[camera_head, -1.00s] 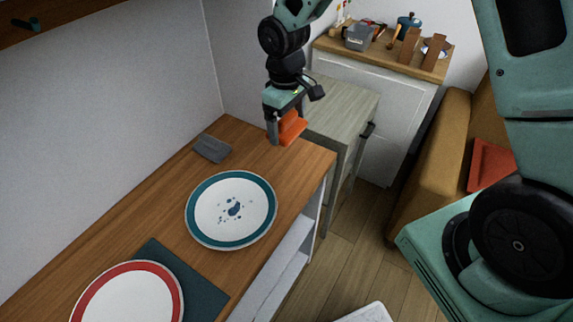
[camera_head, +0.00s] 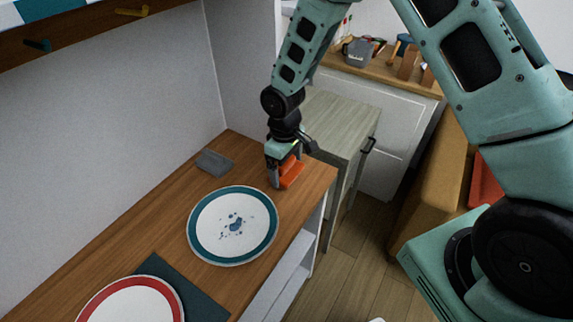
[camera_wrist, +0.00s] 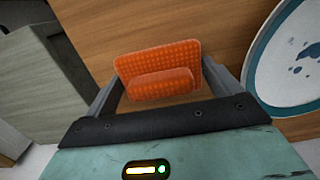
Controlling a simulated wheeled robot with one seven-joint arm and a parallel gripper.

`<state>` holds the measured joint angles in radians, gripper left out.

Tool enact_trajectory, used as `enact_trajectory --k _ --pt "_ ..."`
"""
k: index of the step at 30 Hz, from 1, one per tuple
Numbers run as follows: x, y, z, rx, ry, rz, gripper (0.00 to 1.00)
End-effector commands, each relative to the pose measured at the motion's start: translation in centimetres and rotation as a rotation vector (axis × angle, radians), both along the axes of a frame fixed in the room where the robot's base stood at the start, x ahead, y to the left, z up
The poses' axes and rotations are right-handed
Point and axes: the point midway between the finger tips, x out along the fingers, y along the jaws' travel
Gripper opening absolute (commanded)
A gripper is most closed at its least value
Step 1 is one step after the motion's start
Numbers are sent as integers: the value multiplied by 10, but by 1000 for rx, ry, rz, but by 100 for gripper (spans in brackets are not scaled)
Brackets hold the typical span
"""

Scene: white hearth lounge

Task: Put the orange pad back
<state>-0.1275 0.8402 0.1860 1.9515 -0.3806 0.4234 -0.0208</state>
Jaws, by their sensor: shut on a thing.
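The orange pad (camera_head: 291,174) is held in my gripper (camera_head: 282,178) at the far right end of the wooden counter, low over its surface. In the wrist view the orange pad (camera_wrist: 157,66) sits between the two fingers of my gripper (camera_wrist: 157,88), with a raised grip block facing the camera. I cannot tell whether the pad touches the counter. A white plate with a teal rim and blue spots (camera_head: 233,224) lies in front of it; its edge also shows in the wrist view (camera_wrist: 262,70). A grey pad (camera_head: 215,163) lies near the wall.
A red-rimmed plate (camera_head: 132,303) rests on a dark teal mat (camera_head: 190,290) at the near left. A pale grey cabinet (camera_head: 340,122) stands just beyond the counter's end. Hooks hang from a shelf (camera_head: 85,35) above.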

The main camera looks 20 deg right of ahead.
Motion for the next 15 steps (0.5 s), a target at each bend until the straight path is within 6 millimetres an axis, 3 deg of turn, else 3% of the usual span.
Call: enact_trajectory --k 4,5,15 --pt "0 0 -4 -1 1 0 65" --pt "0 0 -3 0 0 0 98" --pt "1 0 3 1 -1 -1 100"
